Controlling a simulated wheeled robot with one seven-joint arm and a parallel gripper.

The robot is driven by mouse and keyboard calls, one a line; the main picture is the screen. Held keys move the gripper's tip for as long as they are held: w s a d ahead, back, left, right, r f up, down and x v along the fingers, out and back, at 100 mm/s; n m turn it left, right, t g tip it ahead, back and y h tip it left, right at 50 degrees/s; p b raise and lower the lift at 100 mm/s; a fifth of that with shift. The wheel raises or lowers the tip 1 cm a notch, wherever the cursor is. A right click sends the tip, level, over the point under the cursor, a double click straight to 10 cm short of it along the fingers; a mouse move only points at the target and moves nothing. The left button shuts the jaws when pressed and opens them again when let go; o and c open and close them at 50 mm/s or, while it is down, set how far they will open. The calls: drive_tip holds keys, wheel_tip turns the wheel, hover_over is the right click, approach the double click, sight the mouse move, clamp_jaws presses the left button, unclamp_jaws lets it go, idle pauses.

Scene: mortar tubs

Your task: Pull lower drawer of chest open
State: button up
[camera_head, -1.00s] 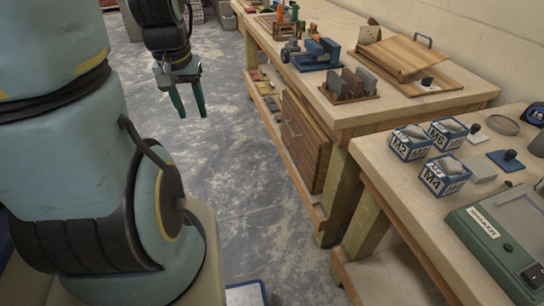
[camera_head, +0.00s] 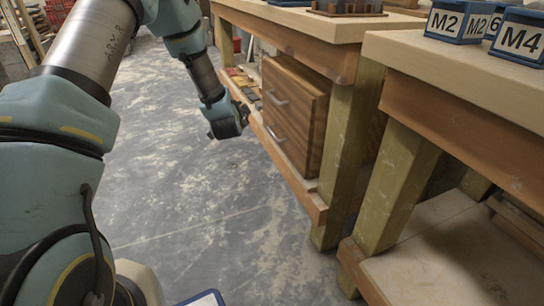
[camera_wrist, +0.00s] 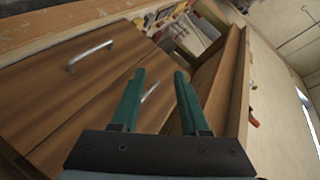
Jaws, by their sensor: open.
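The wooden chest (camera_head: 310,115) stands on the lower shelf of the workbench. Its front has two metal bar handles, an upper one (camera_head: 278,98) and a lower one (camera_head: 274,136). Both drawers look shut. In the wrist view the picture is tilted, with the upper handle (camera_wrist: 90,56) left of my fingers and the lower drawer's handle (camera_wrist: 150,92) between them. My gripper (camera_wrist: 160,78) is open, its two teal fingers pointing at the drawer front. Contact with the handle cannot be told. In the head view my gripper (camera_head: 228,124) is left of the chest, its fingers mostly hidden.
The shelf's front rail (camera_head: 290,175) runs below the chest, close to my gripper. Small items (camera_head: 243,82) lie on the shelf beyond the chest. A second bench (camera_head: 460,110) stands at the right. The grey floor (camera_head: 215,200) before the chest is clear.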

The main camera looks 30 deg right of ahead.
drive_tip(key=s+d+f+m+t+h+b, duration=0.15)
drive_tip(key=d+f+b, duration=0.35)
drive_tip(key=f, duration=0.5)
drive_tip(key=m+t+b, duration=0.2)
drive_tip(key=t+b, duration=0.1)
drive_tip(key=b, duration=0.3)
approach(273, 135)
drive_tip(key=shift+f+b+x, duration=0.15)
drive_tip(key=shift+b+x, duration=0.85)
drive_tip(key=shift+x, duration=1.5)
drive_tip(key=shift+f+b+x, duration=0.1)
drive_tip(key=shift+b+x, duration=0.9)
drive_tip(key=shift+x, duration=1.55)
drive_tip(key=shift+a, duration=0.1)
clamp_jaws()
drive_tip(key=shift+m, duration=0.25)
